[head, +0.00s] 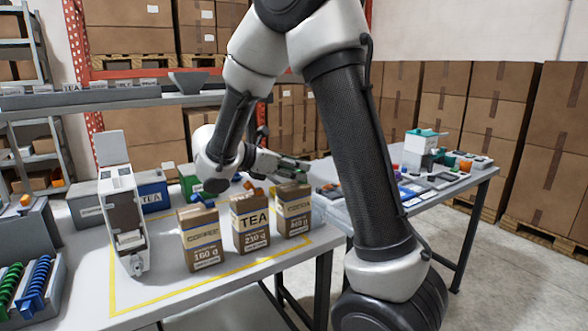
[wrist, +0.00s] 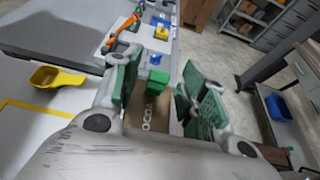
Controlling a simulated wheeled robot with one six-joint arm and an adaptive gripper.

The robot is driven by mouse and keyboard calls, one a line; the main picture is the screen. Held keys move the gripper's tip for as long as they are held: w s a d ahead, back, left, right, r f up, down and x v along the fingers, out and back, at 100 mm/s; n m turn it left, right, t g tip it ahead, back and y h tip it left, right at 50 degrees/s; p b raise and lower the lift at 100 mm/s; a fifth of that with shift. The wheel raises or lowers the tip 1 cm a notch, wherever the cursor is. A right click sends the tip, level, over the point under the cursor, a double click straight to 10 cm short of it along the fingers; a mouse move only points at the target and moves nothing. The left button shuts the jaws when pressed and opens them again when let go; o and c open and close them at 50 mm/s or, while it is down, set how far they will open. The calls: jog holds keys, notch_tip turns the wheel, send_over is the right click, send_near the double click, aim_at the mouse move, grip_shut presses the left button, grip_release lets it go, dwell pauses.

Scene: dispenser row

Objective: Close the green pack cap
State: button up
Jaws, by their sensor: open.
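The pack lettered COCOA (head: 295,212) is the rightmost of three packs on the table. In the wrist view this pack (wrist: 150,115) shows its lettering between my fingers. A small green cap (wrist: 158,80) rises at its top; I cannot tell its exact tilt. In the head view the cap is hard to tell from my green finger pads. My gripper (head: 292,164) is over the top of this pack. In the wrist view it (wrist: 163,92) is open, with one finger on each side of the cap and visible gaps.
The TEA pack (head: 250,222) and another brown pack (head: 199,238) stand to the left, close by. A white dispenser (head: 124,215) stands further left, inside the yellow line. A yellow scoop (wrist: 57,78) lies on the table. A second table with small items (head: 440,180) is at right.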

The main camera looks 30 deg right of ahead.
grip_shut()
jog(key=shift+d, duration=0.1)
jog(key=y, duration=0.2)
jog(key=d+y, duration=0.1)
jog(key=y, duration=0.1)
jog(key=shift+d+r, duration=0.15)
jog(key=shift+r, duration=0.05)
jog(key=shift+d+f+y, duration=0.1)
jog(key=shift+d+y, duration=0.25)
jog(key=shift+y, duration=0.85)
jog(key=shift+d+f+y, duration=0.1)
jog(key=shift+d+y, duration=0.2)
jog(key=shift+y, duration=0.9)
